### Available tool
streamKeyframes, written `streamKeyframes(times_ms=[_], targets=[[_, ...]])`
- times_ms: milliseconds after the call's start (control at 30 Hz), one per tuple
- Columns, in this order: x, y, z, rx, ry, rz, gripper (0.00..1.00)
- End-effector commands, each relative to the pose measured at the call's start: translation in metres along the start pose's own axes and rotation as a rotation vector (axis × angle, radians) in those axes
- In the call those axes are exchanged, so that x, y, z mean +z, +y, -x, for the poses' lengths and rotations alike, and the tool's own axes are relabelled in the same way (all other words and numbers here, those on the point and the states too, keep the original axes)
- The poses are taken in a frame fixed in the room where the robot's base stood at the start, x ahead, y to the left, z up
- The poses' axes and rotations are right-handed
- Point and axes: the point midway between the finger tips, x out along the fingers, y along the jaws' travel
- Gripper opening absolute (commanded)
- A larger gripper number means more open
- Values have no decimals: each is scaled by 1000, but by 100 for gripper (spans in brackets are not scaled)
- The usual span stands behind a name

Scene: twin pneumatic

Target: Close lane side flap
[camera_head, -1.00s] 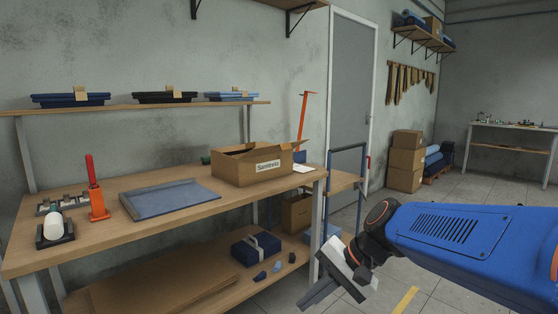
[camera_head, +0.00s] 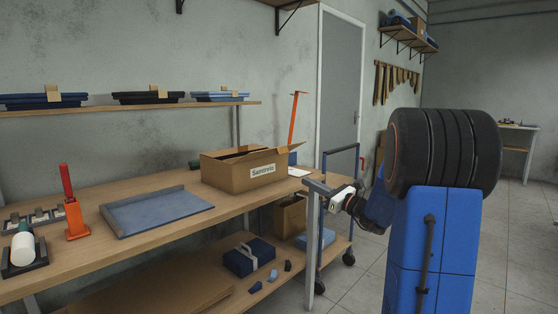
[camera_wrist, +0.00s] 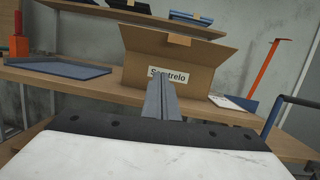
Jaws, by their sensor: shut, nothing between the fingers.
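An open cardboard box (camera_head: 232,177) labelled "Samtrelo" stands on the right part of the workbench. In the head view one flap sticks out to the right at its far side. The inside of the box is hidden.
A blue tray (camera_head: 155,212), an orange-red lever tool (camera_head: 75,217) and a white roll holder (camera_head: 23,250) stand left on the bench. A blue-framed cart (camera_head: 343,160) is beside the bench's right end. A shelf (camera_head: 130,110) with folded cloths hangs behind.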

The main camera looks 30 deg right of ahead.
Motion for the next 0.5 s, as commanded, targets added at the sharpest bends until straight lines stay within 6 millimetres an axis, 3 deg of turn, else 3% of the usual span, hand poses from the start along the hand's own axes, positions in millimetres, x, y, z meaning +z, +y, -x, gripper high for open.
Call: streamKeyframes(times_ms=[100,233,500], targets=[[1,-24,6,-50,-35,-34,0],[2,-31,3,-63,-46,-43,0],[3,-32,-34,-59,-44,-42,0]])
